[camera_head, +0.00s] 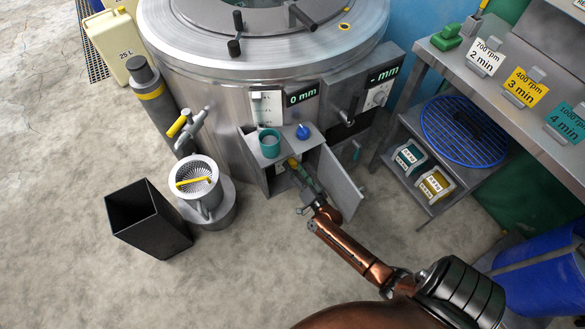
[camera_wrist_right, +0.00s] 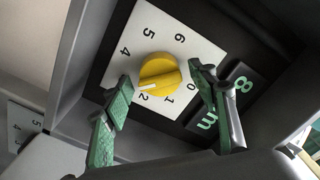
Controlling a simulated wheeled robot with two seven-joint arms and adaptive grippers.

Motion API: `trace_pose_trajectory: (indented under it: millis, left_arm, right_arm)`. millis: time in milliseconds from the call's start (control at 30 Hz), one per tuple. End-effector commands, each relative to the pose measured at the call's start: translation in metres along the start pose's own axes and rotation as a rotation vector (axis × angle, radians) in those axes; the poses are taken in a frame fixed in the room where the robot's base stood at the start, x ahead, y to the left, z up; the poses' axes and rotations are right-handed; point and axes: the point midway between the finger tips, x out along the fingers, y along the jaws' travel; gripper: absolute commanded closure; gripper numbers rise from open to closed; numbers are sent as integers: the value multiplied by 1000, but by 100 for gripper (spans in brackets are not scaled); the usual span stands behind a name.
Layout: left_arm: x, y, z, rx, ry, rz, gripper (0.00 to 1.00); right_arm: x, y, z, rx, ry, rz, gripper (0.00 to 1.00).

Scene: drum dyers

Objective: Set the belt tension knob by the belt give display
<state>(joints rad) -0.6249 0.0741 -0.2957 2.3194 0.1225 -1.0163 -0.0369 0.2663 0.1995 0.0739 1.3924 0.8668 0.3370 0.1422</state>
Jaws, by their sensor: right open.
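The yellow belt tension knob (camera_wrist_right: 158,77) sits on a white dial numbered from 0 to 6. Its white mark is on the side near the 2; the 3 is hidden. A dark display (camera_wrist_right: 225,95) beside the dial shows a green 8 and an m, rotated and partly covered by a finger. My right gripper (camera_wrist_right: 165,107) is open, with its green-padded fingers on either side of the knob, apart from it. In the head view the right gripper (camera_head: 299,172) reaches into the open cabinet (camera_head: 250,160) under the drum. My left gripper is not in view.
The cabinet door (camera_head: 340,185) stands open just right of my right arm. A teal cup (camera_head: 269,143) and blue knob (camera_head: 303,131) are on the cabinet top. Drum displays read 0 mm (camera_head: 301,95) and - mm (camera_head: 383,75). A black bin (camera_head: 148,220) stands left.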

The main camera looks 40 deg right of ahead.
Motion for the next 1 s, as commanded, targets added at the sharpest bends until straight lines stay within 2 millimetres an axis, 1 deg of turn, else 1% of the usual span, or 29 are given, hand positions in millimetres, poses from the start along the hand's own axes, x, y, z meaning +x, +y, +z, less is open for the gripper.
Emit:
trace_pose_trajectory:
  millis: [200, 800, 1000]
  left_arm:
    - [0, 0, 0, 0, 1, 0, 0]
    - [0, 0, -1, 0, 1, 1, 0]
    - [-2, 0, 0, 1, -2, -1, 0]
  right_arm:
    - [0, -1, -1, -1, 1, -1, 47]
    - [0, -1, 0, -1, 0, -1, 89]
    - [0, -2, 0, -15, -1, -2, 89]
